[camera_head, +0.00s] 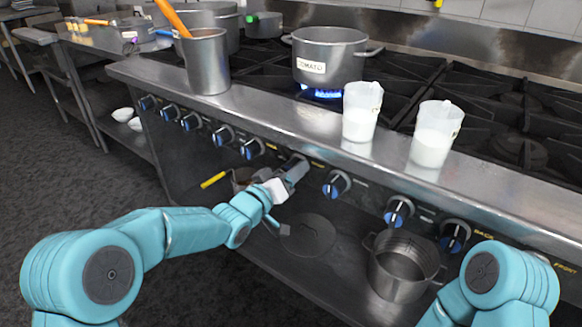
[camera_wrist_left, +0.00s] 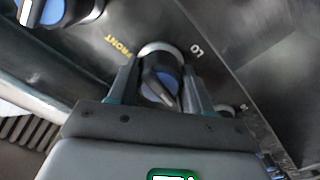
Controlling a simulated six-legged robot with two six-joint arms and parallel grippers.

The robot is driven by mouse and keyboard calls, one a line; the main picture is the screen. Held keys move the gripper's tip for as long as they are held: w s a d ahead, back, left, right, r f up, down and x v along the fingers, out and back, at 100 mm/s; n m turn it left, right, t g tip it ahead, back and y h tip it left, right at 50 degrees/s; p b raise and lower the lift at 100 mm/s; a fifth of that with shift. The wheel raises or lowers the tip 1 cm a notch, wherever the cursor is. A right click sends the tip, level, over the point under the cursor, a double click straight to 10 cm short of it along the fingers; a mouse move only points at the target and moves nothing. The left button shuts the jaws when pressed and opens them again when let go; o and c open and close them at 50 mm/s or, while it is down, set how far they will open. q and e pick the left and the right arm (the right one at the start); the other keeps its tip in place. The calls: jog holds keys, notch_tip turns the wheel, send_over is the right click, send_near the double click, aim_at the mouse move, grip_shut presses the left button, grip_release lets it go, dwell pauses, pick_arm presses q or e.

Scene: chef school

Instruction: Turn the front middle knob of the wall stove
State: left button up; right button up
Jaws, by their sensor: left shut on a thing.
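The wall stove (camera_head: 240,112) has a row of blue and black knobs along its front panel. My left gripper (camera_head: 290,172) is at a knob near the middle of the row, which it mostly hides in the head view. In the left wrist view, the left gripper (camera_wrist_left: 160,78) has its fingers on either side of this knob (camera_wrist_left: 158,88) and is shut on it. The knob's pointer is tilted, and the words FRONT and LO show on the panel beside it. My right arm enters at the lower right, but its gripper is out of view.
A pot (camera_head: 330,60) stands over a lit blue flame (camera_head: 322,94). Two white-filled jugs (camera_head: 361,112) (camera_head: 435,135) and a metal container (camera_head: 206,62) stand on the stove's front ledge. Neighbouring knobs (camera_head: 336,184) (camera_head: 252,149) flank my left gripper. An empty pot (camera_head: 402,268) sits below.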

pick_arm(q)
jog(key=n+p, duration=0.1)
jog(key=n, duration=0.3)
jog(key=shift+s+d+f+n+p, duration=0.15)
jog(key=shift+f+n+p, duration=0.15)
jog(key=shift+f+p, duration=0.1)
jog(key=n+p, duration=0.1)
jog(key=n, duration=0.2)
jog(key=shift+r+n, duration=0.1)
jog(key=shift+n, duration=0.3)
jog(key=n+p, duration=0.2)
jog(key=n, duration=0.2)
jog(key=shift+s+d, duration=0.1)
jog(key=shift+d, duration=0.05)
jog(key=shift+r+n+p, duration=0.1)
jog(key=shift+n+p, duration=0.35)
jog(key=shift+n, duration=1.15)
